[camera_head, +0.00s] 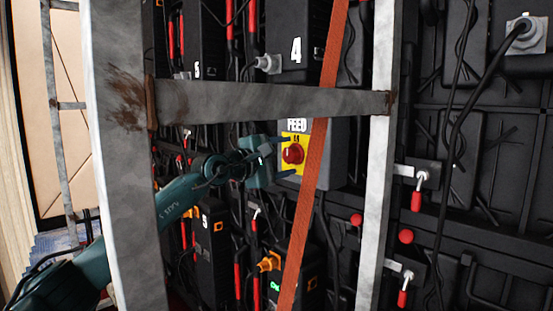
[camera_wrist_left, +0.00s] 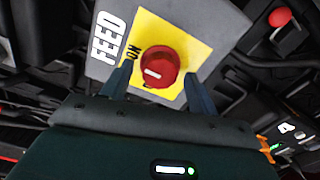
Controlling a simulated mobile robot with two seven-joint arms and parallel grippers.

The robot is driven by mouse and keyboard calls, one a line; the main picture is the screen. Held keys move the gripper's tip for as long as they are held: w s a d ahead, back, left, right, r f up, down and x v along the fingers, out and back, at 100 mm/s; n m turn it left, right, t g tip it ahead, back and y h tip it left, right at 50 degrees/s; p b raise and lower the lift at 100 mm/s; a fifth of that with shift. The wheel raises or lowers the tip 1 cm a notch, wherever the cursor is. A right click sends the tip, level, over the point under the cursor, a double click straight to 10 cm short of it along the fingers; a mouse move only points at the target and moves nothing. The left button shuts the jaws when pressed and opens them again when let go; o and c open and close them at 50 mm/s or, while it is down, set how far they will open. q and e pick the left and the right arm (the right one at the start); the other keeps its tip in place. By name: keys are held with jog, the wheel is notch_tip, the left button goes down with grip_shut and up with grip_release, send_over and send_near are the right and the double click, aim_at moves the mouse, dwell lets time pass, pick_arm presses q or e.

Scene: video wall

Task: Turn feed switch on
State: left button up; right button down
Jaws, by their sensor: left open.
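The feed switch (camera_head: 293,153) is a round red knob on a yellow plate, on a grey box (camera_head: 325,150) marked FEED. It also shows in the left wrist view (camera_wrist_left: 159,67), where a white mark on the knob points left and the word ON sits at the plate's left. My left gripper (camera_head: 285,156) is open, its fingers pointing at the switch. In the left wrist view my left gripper (camera_wrist_left: 157,82) has one finger on each side of the knob, apart from it as far as I can see. My right gripper is out of view.
A grey metal frame post (camera_head: 125,160) and crossbar (camera_head: 270,102) stand in front of the wall, with a second post (camera_head: 378,150) at right. An orange strap (camera_head: 308,200) hangs just right of the switch. Cables and red-handled levers (camera_head: 416,200) surround it.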

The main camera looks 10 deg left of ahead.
pick_arm(q)
jog(key=b+v, duration=0.1)
jog(key=v, duration=1.2)
